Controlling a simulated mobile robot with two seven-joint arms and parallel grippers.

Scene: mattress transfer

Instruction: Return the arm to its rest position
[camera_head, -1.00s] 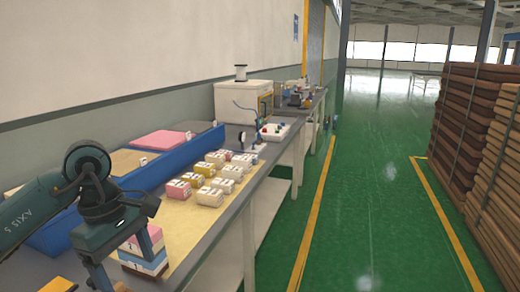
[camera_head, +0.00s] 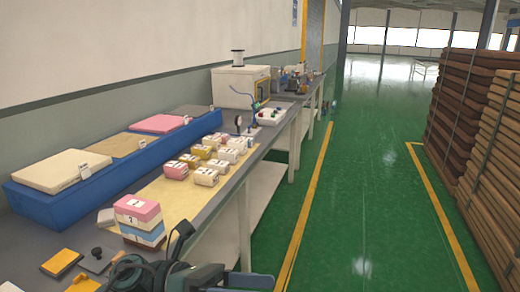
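No gripper fingers can be made out there, and I cannot tell whether a gripper is among these parts. My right gripper is not seen. A stack of small blocks (camera_head: 139,218), pink, white and blue, stands on the tan mat (camera_head: 165,200), just beyond the arm parts. Several white, pink and yellow small blocks (camera_head: 206,176) stand farther along the mat.
A long blue tray (camera_head: 110,182) along the wall holds white, tan, pink and grey pads. A yellow block (camera_head: 62,262) lies at the near left. Brown stacks (camera_head: 475,130) stand at the right. The green floor (camera_head: 365,215) between is clear.

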